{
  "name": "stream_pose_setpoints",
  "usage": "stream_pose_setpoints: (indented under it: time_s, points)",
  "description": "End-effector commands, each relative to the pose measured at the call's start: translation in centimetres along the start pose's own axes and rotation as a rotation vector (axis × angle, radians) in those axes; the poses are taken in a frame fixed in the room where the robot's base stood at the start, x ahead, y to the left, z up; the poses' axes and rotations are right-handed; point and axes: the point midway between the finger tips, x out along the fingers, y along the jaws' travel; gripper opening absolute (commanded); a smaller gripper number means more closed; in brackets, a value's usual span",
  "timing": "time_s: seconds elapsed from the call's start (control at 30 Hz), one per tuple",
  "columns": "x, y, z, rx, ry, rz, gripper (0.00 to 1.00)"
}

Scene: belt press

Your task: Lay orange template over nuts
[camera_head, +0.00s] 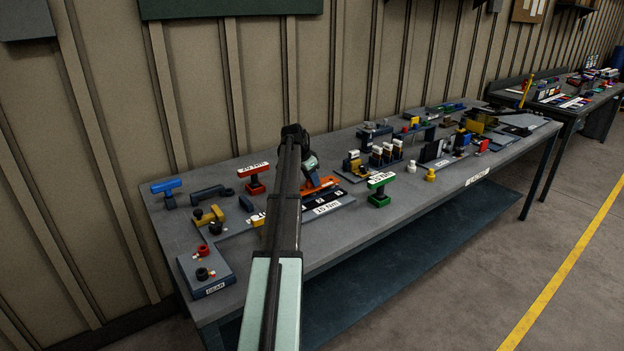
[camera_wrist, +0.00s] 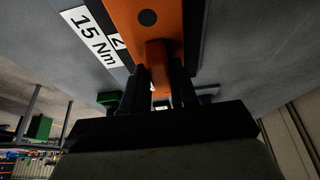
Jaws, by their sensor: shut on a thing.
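The orange template (camera_head: 318,186) is at the far side of a dark plate (camera_head: 345,199) that bears a "15 Nm" label and number tags. In the wrist view the orange template (camera_wrist: 150,14) fills the top middle, with one dark round spot on its face. My gripper (camera_wrist: 158,88) is shut on an upright orange block that seems to be the template's handle. In the head view my arm hides much of the template and plate. I see no nuts clearly, and I cannot tell whether the template touches the plate.
A red "20 Nm" T-shaped tool (camera_head: 255,179) stands left of my arm, a green one (camera_head: 380,190) right of it, a blue one (camera_head: 167,190) at far left. A "GEAR" plate (camera_head: 208,270) lies front left. Several fixtures crowd the bench's right half.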

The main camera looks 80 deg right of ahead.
Motion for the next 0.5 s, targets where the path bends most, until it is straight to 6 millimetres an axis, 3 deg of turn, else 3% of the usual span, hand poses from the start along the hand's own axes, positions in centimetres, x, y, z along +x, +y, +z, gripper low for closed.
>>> stream_pose_setpoints:
  time_s: [0.27, 0.3, 0.5]
  points:
    - [0.24, 0.00, 0.09, 0.000, 0.000, 0.000, 0.00]
    - [0.25, 0.00, 0.10, 0.000, 0.000, 0.000, 0.30]
    - [0.24, 0.00, 0.10, 0.000, 0.000, 0.000, 0.50]
